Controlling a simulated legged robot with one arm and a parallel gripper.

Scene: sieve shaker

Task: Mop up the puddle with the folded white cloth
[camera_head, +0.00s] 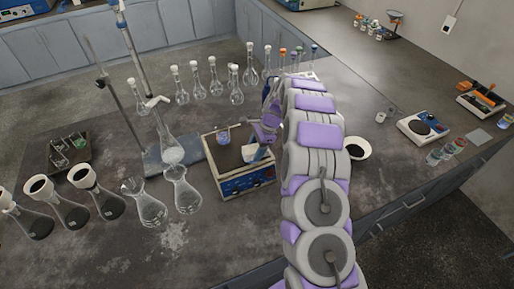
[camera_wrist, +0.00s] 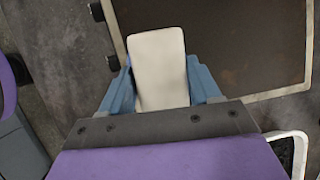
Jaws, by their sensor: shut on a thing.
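The folded white cloth (camera_wrist: 158,62) is between the two blue fingers of my gripper (camera_wrist: 158,88) in the wrist view. The gripper is shut on it, and the cloth sticks out past the fingertips. In the head view the cloth (camera_head: 250,153) shows as a small white patch at the right side of the shaker (camera_head: 246,184). My gripper (camera_head: 262,152) is there too, partly hidden by my arm. The cloth overlaps the edge of the shaker's dark top in the wrist view; I cannot tell whether it touches. I cannot make out a puddle clearly.
A white bowl (camera_head: 356,148) is right of my arm.

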